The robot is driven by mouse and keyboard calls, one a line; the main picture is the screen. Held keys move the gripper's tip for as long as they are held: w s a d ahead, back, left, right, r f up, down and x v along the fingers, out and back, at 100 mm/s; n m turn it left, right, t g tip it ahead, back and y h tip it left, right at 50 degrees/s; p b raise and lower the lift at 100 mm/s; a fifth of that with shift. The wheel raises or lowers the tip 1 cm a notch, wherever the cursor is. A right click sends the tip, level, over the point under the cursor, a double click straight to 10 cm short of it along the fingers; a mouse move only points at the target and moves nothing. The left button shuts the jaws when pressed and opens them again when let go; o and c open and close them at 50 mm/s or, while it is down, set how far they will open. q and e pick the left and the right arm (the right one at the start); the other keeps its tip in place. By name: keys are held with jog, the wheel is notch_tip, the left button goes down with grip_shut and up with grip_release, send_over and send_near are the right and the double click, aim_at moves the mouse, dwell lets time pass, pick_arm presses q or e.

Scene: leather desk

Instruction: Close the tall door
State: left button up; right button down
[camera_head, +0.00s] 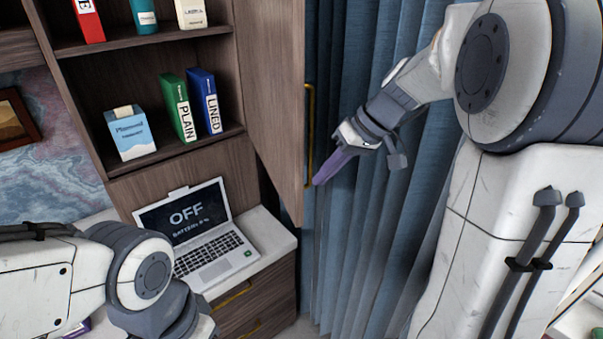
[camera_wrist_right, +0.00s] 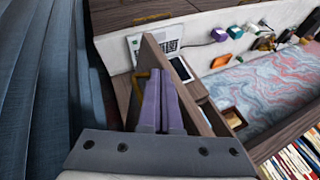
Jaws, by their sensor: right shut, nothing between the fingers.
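The tall door (camera_head: 275,85) is a brown wooden panel. It stands open at the right side of the shelf unit, swung out toward me. A long gold handle (camera_head: 309,135) runs along its right edge. My right gripper (camera_head: 318,180) has purple fingers, shut and empty, with their tips by the lower end of the handle; I cannot tell if they touch. In the right wrist view the shut fingers (camera_wrist_right: 160,100) point at the door (camera_wrist_right: 190,95), alongside its handle side. My left arm comes in at the lower left; its gripper does not show clearly.
Shelves hold a blue-and-white box (camera_head: 130,135), a green book (camera_head: 178,107) and a blue book (camera_head: 205,100). An open laptop (camera_head: 205,245) stands on the desk below. Blue curtains (camera_head: 345,240) hang behind my right gripper.

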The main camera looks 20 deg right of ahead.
aim_at(310, 185)
jog(key=w+d+r, duration=0.1)
jog(key=d+r, duration=0.1)
jog(key=d, duration=0.2)
jog(key=shift+t, duration=0.5)
jog(key=shift+p+x, duration=1.5)
jog(key=shift+x, duration=3.6)
jog(key=shift+w+a+r, duration=0.1)
jog(key=shift+w+a, duration=0.05)
